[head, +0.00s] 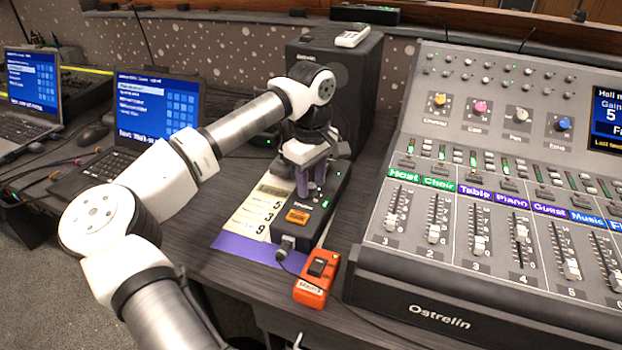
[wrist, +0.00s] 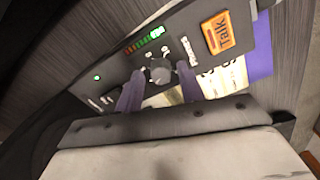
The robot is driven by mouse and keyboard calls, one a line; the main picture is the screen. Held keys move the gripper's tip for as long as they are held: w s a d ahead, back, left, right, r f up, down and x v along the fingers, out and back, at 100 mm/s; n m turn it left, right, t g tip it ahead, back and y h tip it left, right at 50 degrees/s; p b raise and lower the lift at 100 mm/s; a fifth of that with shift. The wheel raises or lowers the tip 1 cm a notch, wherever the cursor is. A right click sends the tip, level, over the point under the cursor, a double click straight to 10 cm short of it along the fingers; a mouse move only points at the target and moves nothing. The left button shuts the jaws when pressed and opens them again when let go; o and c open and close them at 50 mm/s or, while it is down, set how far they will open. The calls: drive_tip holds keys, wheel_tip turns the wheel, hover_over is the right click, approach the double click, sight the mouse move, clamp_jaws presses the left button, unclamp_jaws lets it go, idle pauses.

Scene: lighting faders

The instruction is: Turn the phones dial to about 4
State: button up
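The phones dial (wrist: 158,73) is a small grey round knob on the dark talkback box (head: 313,222). In the wrist view it lies between the two purple fingertips of my gripper (head: 311,181), with a narrow gap seeming to show on each side. My gripper points down over the box and looks open around the dial. In the head view the fingers and wrist hide the dial. Small scale marks show near the dial in the wrist view, but its pointer and the number it is at are too blurred to read.
An orange Talk button (wrist: 217,34) and a row of green lights (wrist: 145,40) sit near the dial. A purple-edged paper (head: 250,248) lies beside the box. An orange switch box (head: 317,279) is in front, the mixing desk (head: 440,312) right, a black speaker (head: 358,85) behind.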

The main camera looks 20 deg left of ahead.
sight(311, 185)
drive_tip(key=shift+o, duration=0.5)
wheel_tip(311, 185, up, 14)
drive_tip(key=shift+f, duration=0.15)
idle(0.5)
